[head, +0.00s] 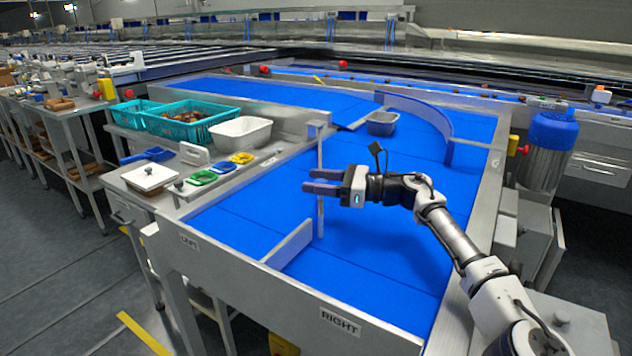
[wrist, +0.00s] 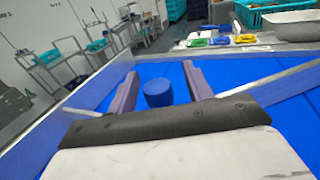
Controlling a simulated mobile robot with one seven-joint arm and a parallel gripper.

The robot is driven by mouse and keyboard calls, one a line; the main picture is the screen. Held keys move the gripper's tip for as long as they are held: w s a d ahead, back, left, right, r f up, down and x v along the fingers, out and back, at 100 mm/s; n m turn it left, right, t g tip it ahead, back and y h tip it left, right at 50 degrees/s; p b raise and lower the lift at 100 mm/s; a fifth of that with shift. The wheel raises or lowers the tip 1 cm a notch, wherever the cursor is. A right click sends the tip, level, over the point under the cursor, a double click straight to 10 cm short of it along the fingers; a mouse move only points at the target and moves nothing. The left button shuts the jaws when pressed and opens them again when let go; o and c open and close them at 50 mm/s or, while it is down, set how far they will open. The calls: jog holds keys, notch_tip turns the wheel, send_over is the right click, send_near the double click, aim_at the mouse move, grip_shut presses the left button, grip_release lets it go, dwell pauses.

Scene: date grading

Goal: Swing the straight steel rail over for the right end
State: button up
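The straight steel rail (head: 320,215) stands on the blue belt (head: 375,250), running from a post (head: 318,130) at the side wall towards the near end. Its near end is close to the short fixed divider (head: 288,246) between the LEFT and RIGHT labels. In the wrist view the rail (wrist: 265,83) slants in from the right. My gripper (head: 306,181) reaches across the rail from the right, its fingers pointing left and hiding part of it. The fingers (wrist: 160,80) are open. A blue cylinder (wrist: 158,94) shows between them, apart from both; whether it is fixed to the rail is unclear.
A grey tub (head: 382,123) sits on the belt by a curved steel guide (head: 430,110). The left side shelf holds teal crates (head: 150,121), a white tub (head: 241,132) and coloured scoops (head: 202,177). The RIGHT label (head: 340,322) marks the near wall; the belt behind it is clear.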

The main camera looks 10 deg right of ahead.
jog(key=shift+a, duration=0.25)
jog(key=b+v, duration=0.2)
jog(key=v, duration=1.2)
